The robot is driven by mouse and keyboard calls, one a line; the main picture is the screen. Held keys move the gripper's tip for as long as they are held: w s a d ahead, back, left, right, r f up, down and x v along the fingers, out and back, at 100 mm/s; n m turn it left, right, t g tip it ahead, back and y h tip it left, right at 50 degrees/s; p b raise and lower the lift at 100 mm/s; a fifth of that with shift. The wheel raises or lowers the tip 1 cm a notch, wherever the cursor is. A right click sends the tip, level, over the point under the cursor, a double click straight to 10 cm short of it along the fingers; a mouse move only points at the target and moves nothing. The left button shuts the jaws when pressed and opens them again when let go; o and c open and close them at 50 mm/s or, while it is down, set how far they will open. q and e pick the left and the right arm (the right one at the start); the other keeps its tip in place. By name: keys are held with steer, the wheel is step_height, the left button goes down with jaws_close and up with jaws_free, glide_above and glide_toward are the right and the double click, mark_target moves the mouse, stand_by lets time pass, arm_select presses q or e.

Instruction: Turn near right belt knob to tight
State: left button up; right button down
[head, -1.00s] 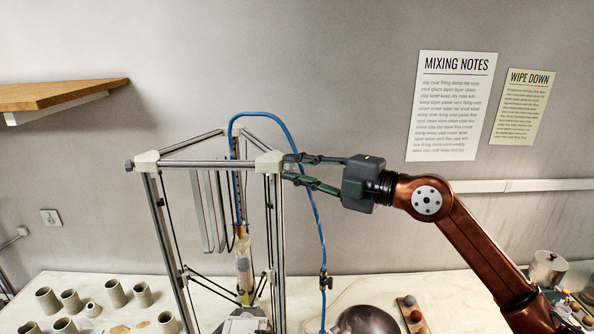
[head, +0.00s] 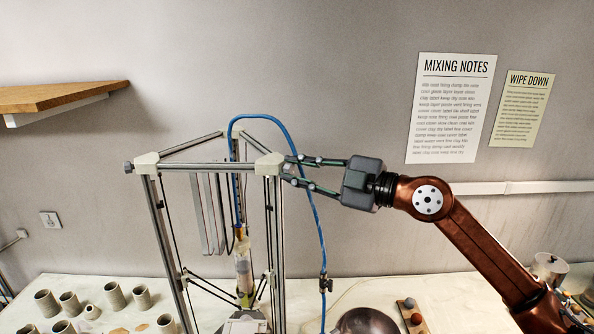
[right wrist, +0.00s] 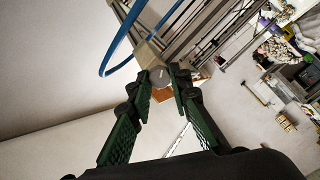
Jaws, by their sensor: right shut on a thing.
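The near right belt knob is a small round grey knob (right wrist: 161,76) on the white corner block (head: 269,164) at the top right of the delta printer frame. It shows in the right wrist view between my fingertips, with a pale mark on its face that is too small to read. In the head view my fingers mostly hide it. My right gripper (head: 288,169) reaches in from the right and is shut on the knob, with one green finger on each side; it also shows in the right wrist view (right wrist: 164,78). My left gripper is not in view.
Another belt knob (head: 128,167) sits on the left corner block. A blue hose (head: 319,220) loops over the frame and hangs just below and behind my right fingers. Clay cups (head: 114,296) stand at lower left, a dark bowl (head: 367,321) at lower right.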

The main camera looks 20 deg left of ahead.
steer(key=shift+w, duration=0.1)
steer(key=c, duration=1.8)
jaws_free()
steer(key=shift+o, duration=0.2)
steer(key=shift+d, duration=0.1)
steer(key=v, duration=1.2)
